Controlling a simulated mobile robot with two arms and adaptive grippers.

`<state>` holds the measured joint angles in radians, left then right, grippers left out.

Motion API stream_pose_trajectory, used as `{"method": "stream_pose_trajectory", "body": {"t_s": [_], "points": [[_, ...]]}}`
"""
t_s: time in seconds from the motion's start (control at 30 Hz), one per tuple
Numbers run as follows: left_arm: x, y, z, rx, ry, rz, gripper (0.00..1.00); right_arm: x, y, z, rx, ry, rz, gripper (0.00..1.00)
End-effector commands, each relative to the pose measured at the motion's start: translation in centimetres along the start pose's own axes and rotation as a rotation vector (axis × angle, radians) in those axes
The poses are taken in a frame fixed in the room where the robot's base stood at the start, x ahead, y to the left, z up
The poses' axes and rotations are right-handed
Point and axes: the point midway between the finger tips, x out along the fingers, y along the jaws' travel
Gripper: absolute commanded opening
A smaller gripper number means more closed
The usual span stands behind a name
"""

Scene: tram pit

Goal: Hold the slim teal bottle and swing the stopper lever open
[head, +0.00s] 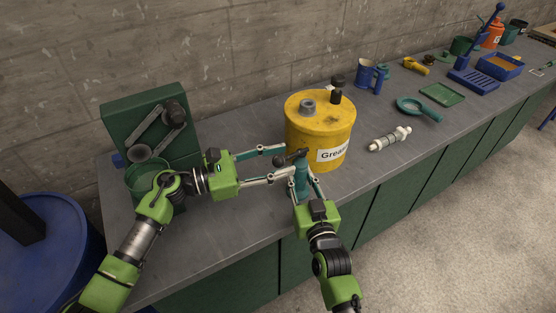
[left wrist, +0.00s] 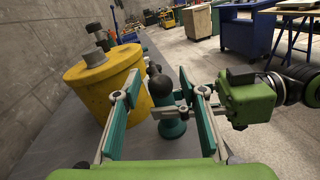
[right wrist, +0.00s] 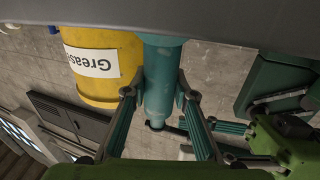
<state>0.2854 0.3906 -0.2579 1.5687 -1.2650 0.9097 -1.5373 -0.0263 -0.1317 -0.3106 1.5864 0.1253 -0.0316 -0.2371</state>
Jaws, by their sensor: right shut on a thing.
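The slim teal bottle (head: 301,180) is upright at the front of the counter, before the yellow grease can. My right gripper (head: 303,189) is shut on its body, with a finger on each side, as the right wrist view also shows on the bottle (right wrist: 159,78). The dark stopper lever (head: 292,157) is at the bottle's top and points left toward my left gripper (head: 286,161). In the left wrist view the lever's dark round knob (left wrist: 163,88) lies between the left gripper's open fingers, with gaps on both sides. The far end of the lever is partly hidden.
The yellow grease can (head: 320,120) stands close behind the bottle. A green tool holder (head: 150,125) and green pot (head: 148,177) are at the left. A white-and-grey cylinder (head: 388,139) and a teal round-headed tool (head: 418,108) lie to the right. The counter (head: 237,195) is bare around my left gripper.

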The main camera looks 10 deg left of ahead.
Motion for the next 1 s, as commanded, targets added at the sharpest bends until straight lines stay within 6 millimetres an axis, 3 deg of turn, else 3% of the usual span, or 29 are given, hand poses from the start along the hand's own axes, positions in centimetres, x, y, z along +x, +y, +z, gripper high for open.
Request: {"method": "stream_pose_trajectory", "body": {"t_s": [0.1, 0.23, 0.27, 0.67, 1.0], "points": [[0.0, 0.0, 0.0, 0.0, 0.0, 0.0, 0.35, 0.0, 0.0, 0.1, 0.0, -0.002, 0.0, 0.0], [0.0, 0.0, 0.0, 0.0, 0.0, 0.0, 0.02, 0.0, 0.0, 0.1, 0.0, -0.002, 0.0, 0.0], [0.0, 0.0, 0.0, 0.0, 0.0, 0.0, 0.0, 0.0, 0.0, 0.1, 0.0, -0.002, 0.0, 0.0], [0.0, 0.1, 0.3, -0.001, 0.034, -0.012, 0.0, 0.0, 0.0, 0.1, 0.0, -0.002, 0.0, 0.0], [0.3, 0.5, 2.3, -0.03, 0.23, -0.053, 0.0, 0.0, 0.0, 0.1, -0.001, -0.002, 0.0, 0.0]]}}
